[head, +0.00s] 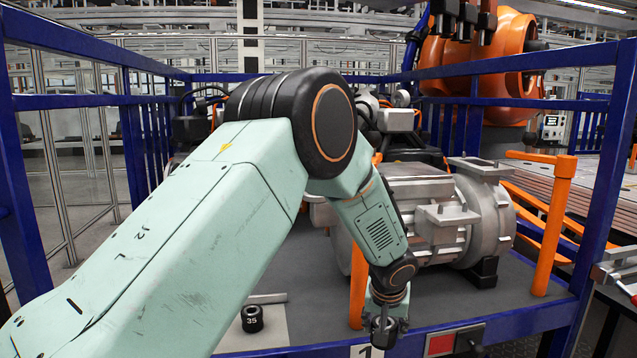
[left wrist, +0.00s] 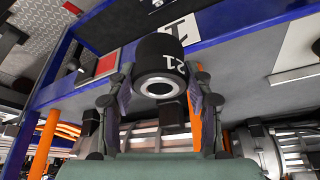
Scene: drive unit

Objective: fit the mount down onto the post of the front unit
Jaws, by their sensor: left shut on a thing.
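The mount (left wrist: 160,62) is a short black cylinder with a pale-rimmed hole and the number 21 on its side. In the left wrist view it sits between the two fingers of my left gripper (left wrist: 160,86), which is shut on it. In the head view my left gripper (head: 386,326) hangs at the front edge of the platform, below and in front of the grey metal drive unit (head: 430,215); the mount is hard to make out there. I cannot tell a post for the mount on the unit. My right gripper is not in view.
A second black cylinder marked 35 (head: 252,318) stands on the platform at left. Orange posts (head: 555,225) rise near the unit. A blue frame (head: 520,325) borders the platform, with a red panel (head: 440,344) at the front. My left arm covers much of the view.

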